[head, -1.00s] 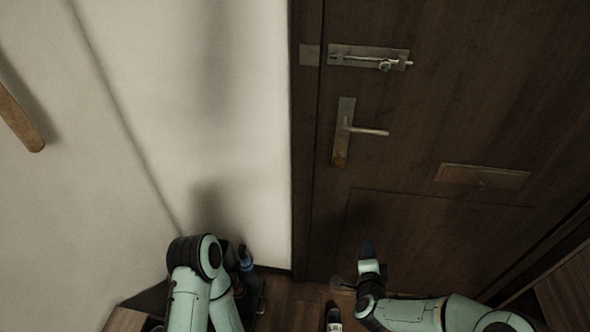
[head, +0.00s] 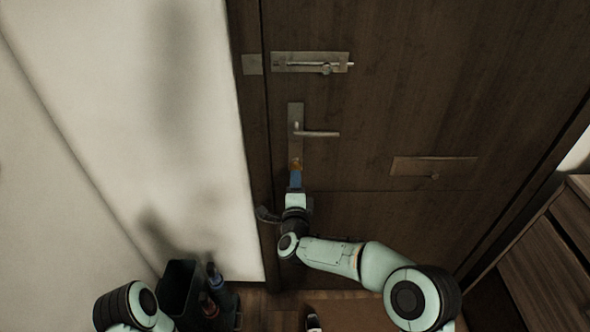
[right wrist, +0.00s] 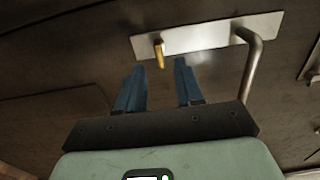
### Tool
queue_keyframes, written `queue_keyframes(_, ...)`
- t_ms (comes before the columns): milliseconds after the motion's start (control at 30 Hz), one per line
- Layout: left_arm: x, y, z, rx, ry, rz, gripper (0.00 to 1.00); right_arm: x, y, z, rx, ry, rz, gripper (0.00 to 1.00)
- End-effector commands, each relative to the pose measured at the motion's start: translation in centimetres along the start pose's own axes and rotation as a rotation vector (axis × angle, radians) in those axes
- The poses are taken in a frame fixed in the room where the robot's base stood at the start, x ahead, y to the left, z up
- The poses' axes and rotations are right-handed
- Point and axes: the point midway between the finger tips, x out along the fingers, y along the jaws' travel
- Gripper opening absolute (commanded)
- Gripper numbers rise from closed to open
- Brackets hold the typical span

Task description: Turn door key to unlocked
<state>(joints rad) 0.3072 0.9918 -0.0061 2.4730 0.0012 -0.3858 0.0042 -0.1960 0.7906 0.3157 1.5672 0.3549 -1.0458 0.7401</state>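The door key (right wrist: 159,53) is a small brass-coloured piece standing out from the lower end of the metal lock plate (right wrist: 195,38) in the right wrist view. In the head view the plate (head: 295,125) carries a lever handle (head: 320,133), with the key area (head: 296,163) below it. My right gripper (head: 295,178) is just below the key area. Its two blue fingers (right wrist: 158,76) are apart and empty, with the key ahead of the gap between their tips, apparently not touched. The key's exact turn is hard to judge. My left gripper is not in view.
A slide bolt (head: 312,62) is mounted above the handle, and a metal letter plate (head: 433,166) sits to the right. A dark bin (head: 180,290) stands by the wall at lower left. A wooden cabinet (head: 550,260) is at right.

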Motion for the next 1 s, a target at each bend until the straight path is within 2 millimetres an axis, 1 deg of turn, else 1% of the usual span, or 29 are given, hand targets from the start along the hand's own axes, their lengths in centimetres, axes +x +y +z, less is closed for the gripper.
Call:
queue_keyframes(33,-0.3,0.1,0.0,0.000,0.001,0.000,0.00,1.0,-0.1,0.0,0.001,0.002,-0.001,0.36)
queue_keyframes(100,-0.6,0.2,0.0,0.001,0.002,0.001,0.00,2.1,-0.1,0.0,0.001,0.002,-0.001,0.36)
queue_keyframes(300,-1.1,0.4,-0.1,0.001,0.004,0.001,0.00,4.3,-0.1,0.0,-0.001,0.001,0.000,0.36)
queue_keyframes(500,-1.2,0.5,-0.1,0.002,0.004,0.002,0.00,5.2,0.0,0.0,-0.001,0.000,0.000,0.36)
queue_keyframes(767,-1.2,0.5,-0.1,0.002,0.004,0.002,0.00,5.3,0.0,0.0,-0.001,0.000,0.001,0.36)
queue_keyframes(800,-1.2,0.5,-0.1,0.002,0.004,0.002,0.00,5.3,0.1,0.0,-0.001,0.000,0.001,0.30)
queue_keyframes(900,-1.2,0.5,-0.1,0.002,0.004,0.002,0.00,5.3,0.0,0.0,-0.001,0.000,0.000,0.00)
queue_keyframes(1000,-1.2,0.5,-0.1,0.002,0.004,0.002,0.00,5.3,0.0,0.0,-0.001,0.000,0.000,0.00)
